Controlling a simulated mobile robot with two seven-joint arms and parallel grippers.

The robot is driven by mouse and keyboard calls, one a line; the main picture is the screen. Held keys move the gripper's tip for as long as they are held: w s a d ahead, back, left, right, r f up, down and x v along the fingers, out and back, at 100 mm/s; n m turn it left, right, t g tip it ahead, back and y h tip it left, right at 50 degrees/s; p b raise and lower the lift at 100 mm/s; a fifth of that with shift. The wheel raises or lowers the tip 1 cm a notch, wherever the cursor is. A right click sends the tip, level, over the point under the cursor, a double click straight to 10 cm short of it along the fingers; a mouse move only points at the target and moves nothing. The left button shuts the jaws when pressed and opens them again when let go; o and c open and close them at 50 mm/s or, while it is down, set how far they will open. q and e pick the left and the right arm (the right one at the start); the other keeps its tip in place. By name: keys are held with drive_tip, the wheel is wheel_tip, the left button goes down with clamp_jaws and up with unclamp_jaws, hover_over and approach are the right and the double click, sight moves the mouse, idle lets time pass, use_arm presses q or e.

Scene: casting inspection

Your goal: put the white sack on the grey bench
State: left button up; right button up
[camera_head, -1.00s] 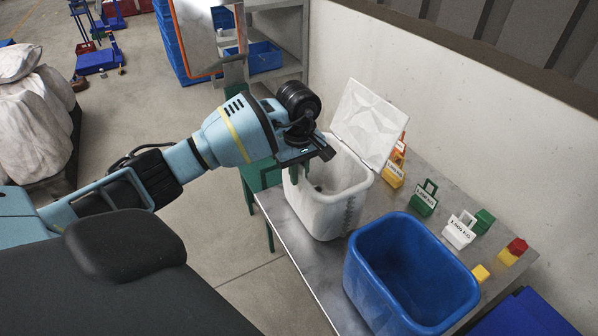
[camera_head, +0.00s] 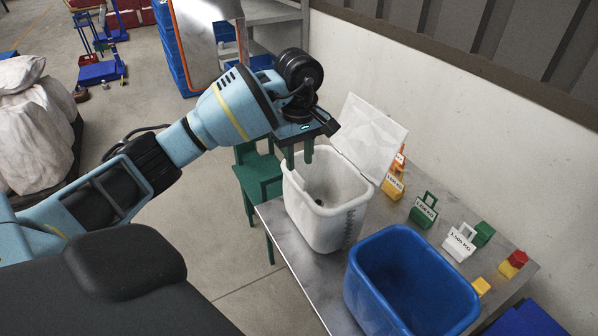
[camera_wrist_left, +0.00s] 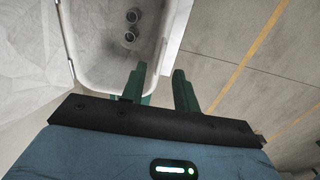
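White sacks (camera_head: 38,135) are piled at the far left of the head view, with one smaller white sack (camera_head: 20,73) lying on top. The pile is partly cut off by the picture edge. The grey bench (camera_head: 300,262) runs along the wall and carries bins and weights; no sack is on it. My left gripper (camera_head: 299,156) hangs over the back left rim of a white bin on the bench, far from the sacks. My right gripper is not in view.
The white bin (camera_head: 325,225) has its lid raised and holds small dark round things (camera_wrist_left: 129,36). A blue bin (camera_head: 360,290) stands in front. Green (camera_head: 424,210), white (camera_head: 458,242) and yellow labelled weights line the wall side. A green chair (camera_head: 258,178) stands behind the bench.

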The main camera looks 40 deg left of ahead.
use_arm(q)
drive_tip(key=shift+r, duration=1.5)
drive_tip(key=shift+c, duration=0.4)
